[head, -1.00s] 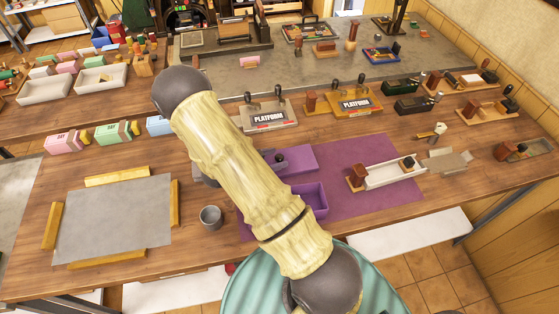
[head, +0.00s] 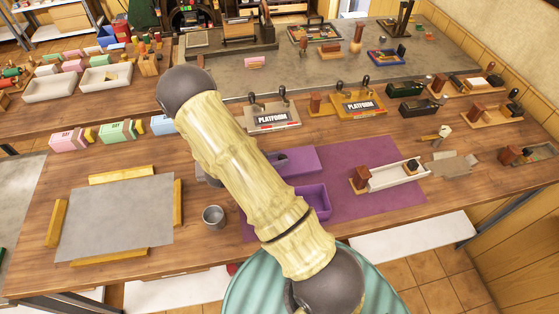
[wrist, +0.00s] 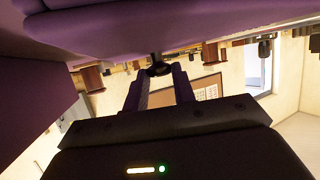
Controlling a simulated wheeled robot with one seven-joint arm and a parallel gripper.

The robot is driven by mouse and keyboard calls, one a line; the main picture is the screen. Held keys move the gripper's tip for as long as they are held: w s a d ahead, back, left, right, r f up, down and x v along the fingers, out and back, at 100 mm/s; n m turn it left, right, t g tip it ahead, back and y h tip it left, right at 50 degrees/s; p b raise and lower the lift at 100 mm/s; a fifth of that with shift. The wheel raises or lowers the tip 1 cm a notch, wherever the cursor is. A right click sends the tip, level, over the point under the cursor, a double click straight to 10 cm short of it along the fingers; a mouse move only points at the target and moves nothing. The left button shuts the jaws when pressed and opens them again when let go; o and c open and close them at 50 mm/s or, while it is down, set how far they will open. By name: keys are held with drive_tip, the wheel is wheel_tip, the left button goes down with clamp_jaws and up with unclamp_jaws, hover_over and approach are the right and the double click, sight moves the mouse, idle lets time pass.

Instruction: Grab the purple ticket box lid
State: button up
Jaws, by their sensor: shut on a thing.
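The purple ticket box lid (head: 300,160) shows in the head view on the purple mat, right beside my arm. The open purple box (head: 315,200) stands just in front of it. My gripper (wrist: 159,80) is shut on the lid's small dark knob (wrist: 158,68) in the wrist view. The lid's purple surface (wrist: 190,35) fills the top of that view. A purple wall (wrist: 30,110) shows at its left; I cannot tell whether it belongs to the box. In the head view my arm hides most of the gripper and the lid's left part.
The purple mat (head: 380,190) has bare room to the right, up to a white tray (head: 398,176) with a brown stamp. A metal cup (head: 213,217) and a grey sheet (head: 115,220) framed by wooden bars lie left. Platform stamp stands (head: 272,117) are behind.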

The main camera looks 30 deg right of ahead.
wheel_tip(320, 180, up, 10)
drive_tip(key=b, duration=0.1)
idle(0.4)
idle(0.5)
